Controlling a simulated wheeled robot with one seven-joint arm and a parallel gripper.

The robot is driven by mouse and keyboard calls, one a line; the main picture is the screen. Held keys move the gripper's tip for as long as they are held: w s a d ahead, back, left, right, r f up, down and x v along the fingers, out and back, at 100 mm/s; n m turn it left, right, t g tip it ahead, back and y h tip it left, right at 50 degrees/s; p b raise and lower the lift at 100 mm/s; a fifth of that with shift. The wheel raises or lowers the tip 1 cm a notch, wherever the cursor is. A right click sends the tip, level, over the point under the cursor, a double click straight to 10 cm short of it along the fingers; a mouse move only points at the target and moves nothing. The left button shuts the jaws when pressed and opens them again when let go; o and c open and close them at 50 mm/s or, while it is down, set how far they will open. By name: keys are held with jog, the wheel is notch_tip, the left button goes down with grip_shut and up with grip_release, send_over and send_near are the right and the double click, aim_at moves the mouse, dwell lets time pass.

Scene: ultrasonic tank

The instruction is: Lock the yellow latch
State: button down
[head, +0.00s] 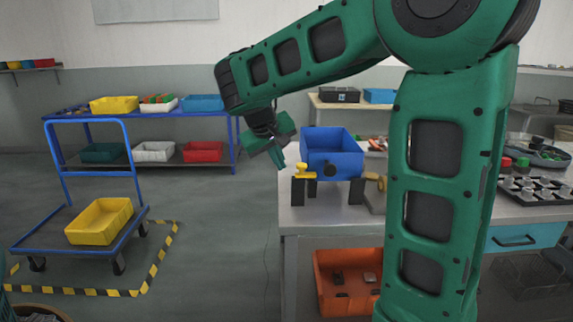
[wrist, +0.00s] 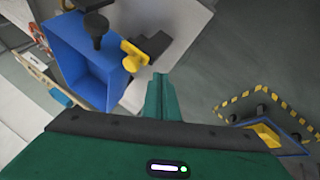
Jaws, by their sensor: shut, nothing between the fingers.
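The yellow latch (head: 305,171) is a small T-shaped handle on the front left of the blue tank (head: 333,145), which stands on black legs on the grey table. In the wrist view the latch (wrist: 135,54) sticks out beside the open blue tank (wrist: 78,65). My gripper (head: 279,160) is up and to the left of the latch in the head view, apart from it. In the wrist view its green fingertips (wrist: 160,80) are together and empty, a little below and right of the latch. Whether the latch is locked cannot be told.
A black round knob (head: 330,169) sits on the tank's front, right of the latch; it also shows in the wrist view (wrist: 96,24). My arm hides part of the table on the right. Open floor lies left of the table, with a blue trolley (head: 62,236) farther left.

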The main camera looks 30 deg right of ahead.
jog(key=v, duration=0.9)
jog(key=shift+s+d+r, duration=0.1)
jog(key=shift+d, duration=0.1)
jog(key=s+d+f+m+g+y, duration=0.1)
jog(key=s+d+f, duration=0.3)
jog(key=s, duration=0.4)
jog(key=s+d+f+m+g+y, duration=0.1)
jog(key=s+d+f+m+g, duration=0.1)
jog(key=s+d+f, duration=0.4)
jog(key=s+a+f+m+y, duration=0.1)
jog(key=s+f, duration=0.3)
jog(key=s, duration=0.4)
jog(key=s+a+f+g+y, duration=0.1)
jog(key=s+a+f+y, duration=0.1)
jog(key=s, duration=0.6)
notch_tip(320, 180, down, 2)
jog(key=shift+s+a+f+m+y, duration=0.1)
jog(key=shift+s+a+m+y, duration=0.3)
jog(key=shift+a, duration=0.3)
